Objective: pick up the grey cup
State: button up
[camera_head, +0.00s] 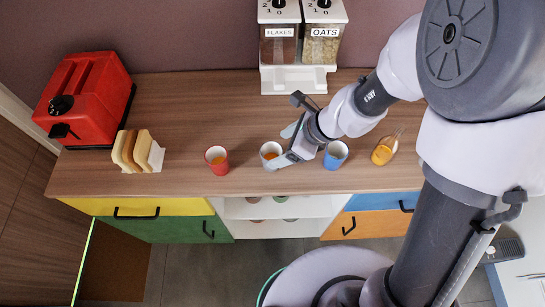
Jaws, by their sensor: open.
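The grey cup (265,148) stands upright on the wooden counter, between a red cup and a blue cup, with something orange inside. My gripper (280,146) is open and comes in from the right, low over the counter. Its fingers reach toward the grey cup, one at the cup's far right side and one over its near right side. The near finger hides part of the cup. I cannot tell whether either finger touches it.
A red cup (217,160) stands close on the left, a blue cup (336,156) close on the right under my wrist. An orange container (383,153) is further right. Bread slices (137,150), a red toaster (86,95) and a cereal dispenser (297,78) stand around. The counter's front edge is near.

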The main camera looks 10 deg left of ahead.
aim_at(266, 157)
jog(key=b+x, duration=0.1)
jog(key=x, duration=0.2)
jog(key=shift+d, duration=0.1)
jog(key=b+x, duration=0.2)
jog(key=x, duration=0.2)
jog(key=shift+s+f+b, duration=0.35)
jog(key=shift+s+b, duration=0.05)
jog(key=shift+w+a+f, duration=0.1)
jog(key=shift+a+f, duration=0.2)
jog(key=shift+a, duration=0.1)
jog(key=shift+r, duration=0.15)
jog(key=c, duration=1.5)
jog(key=shift+c, duration=0.2)
jog(key=shift+r, duration=0.1)
